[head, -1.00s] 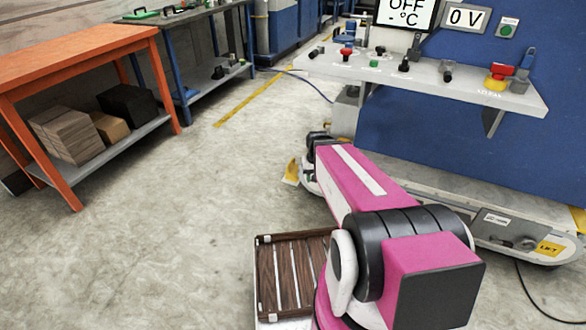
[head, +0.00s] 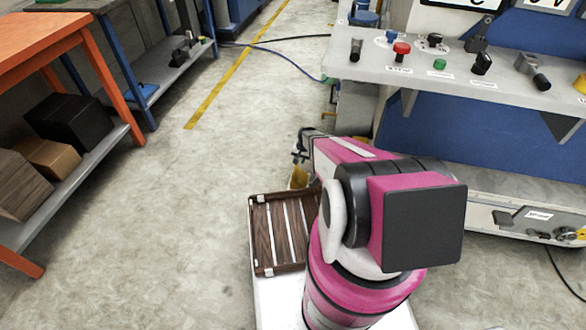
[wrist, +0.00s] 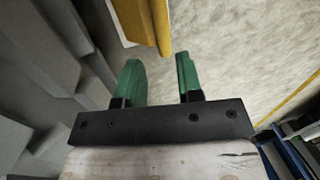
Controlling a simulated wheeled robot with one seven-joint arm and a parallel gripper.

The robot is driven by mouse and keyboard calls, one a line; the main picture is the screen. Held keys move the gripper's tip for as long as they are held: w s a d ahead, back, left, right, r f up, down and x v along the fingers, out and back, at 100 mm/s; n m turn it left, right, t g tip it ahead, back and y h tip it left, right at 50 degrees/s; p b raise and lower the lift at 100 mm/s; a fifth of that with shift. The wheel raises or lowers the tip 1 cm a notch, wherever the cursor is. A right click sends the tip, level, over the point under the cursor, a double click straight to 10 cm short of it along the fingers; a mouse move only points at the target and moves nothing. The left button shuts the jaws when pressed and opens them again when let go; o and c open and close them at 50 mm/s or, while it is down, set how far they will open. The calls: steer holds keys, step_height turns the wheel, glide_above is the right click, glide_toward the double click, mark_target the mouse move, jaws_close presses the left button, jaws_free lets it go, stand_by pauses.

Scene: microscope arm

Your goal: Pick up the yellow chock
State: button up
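The yellow chock (head: 299,177) sits low by the left end of the blue machine, partly hidden behind my arm in the head view. In the wrist view a yellow piece that looks like the chock (wrist: 142,22) shows at the top, just beyond the fingertips. My gripper (wrist: 157,62) has two green fingers that stand apart with nothing between them. In the head view my gripper (head: 300,148) is small and dark, just above the chock; its fingers are hard to make out there.
A grey control shelf (head: 395,70) with knobs and buttons juts from the blue machine. An orange bench (head: 45,35) with boxes on its lower shelf stands at left. A yellow floor line (head: 235,70) crosses open concrete (head: 180,200) between them.

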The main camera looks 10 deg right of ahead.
mark_target(296, 168)
steer(key=f, duration=0.2)
steer(key=w+f, duration=0.1)
steer(key=f, duration=0.1)
steer(key=w+a+f, duration=0.1)
steer(key=f, duration=0.1)
steer(key=shift+s+a+f, duration=0.1)
steer(key=shift+a+f, duration=0.05)
steer(key=shift+f, duration=0.8)
steer(key=shift+w+a+f, duration=0.1)
steer(key=shift+a+f, duration=0.1)
steer(key=shift+f, duration=0.8)
steer(key=shift+s+a+f, duration=0.1)
steer(key=shift+a+f, duration=0.05)
steer(key=shift+f, duration=0.8)
jaws_close()
steer(key=shift+r, duration=0.1)
